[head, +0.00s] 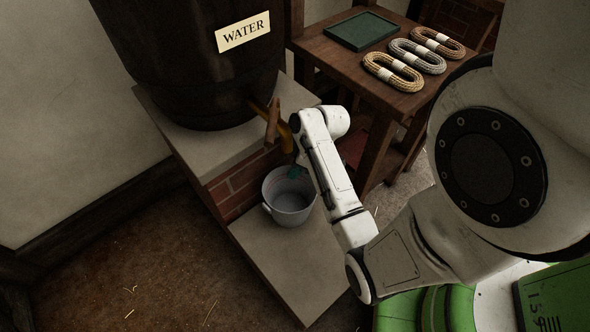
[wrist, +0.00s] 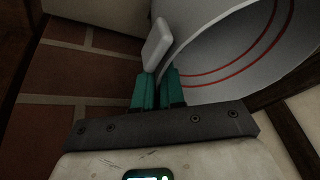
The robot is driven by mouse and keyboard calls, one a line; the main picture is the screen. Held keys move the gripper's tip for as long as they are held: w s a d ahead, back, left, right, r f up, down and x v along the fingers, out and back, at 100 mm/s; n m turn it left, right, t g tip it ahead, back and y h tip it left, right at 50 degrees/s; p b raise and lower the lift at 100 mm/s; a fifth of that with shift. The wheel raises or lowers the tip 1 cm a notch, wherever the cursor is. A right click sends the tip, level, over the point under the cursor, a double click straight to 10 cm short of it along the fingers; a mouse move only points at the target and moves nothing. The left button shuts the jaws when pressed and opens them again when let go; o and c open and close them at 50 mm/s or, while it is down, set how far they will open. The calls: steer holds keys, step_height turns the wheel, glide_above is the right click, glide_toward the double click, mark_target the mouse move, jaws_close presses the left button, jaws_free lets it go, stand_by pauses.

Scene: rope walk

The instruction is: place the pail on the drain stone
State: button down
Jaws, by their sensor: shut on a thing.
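The grey-white pail (head: 289,199) is upright at the drain stone (head: 287,262), a pale low slab in front of the brick base. I cannot tell whether its bottom touches the stone or hangs just above it. My gripper (head: 295,172) is at the pail's far rim, its teal fingers partly hidden by my arm. In the wrist view my gripper (wrist: 158,82) is shut on the pail's edge, beside a pale tab. The pail (wrist: 235,48) fills the upper right there, with red rings inside and nothing seen in it.
A dark barrel (head: 190,55) labelled WATER stands on a stone-topped brick base (head: 235,187); its wooden tap (head: 273,122) is close to my arm. A wooden table (head: 340,58) with several rope coils and a green tray (head: 361,31) stands behind. The slab's front is bare.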

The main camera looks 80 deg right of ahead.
steer(key=c, duration=1.2)
jaws_free()
steer(key=p+v, duration=0.4)
steer(key=v, duration=0.8)
steer(key=shift+d, duration=0.1)
steer(key=shift+w, duration=0.1)
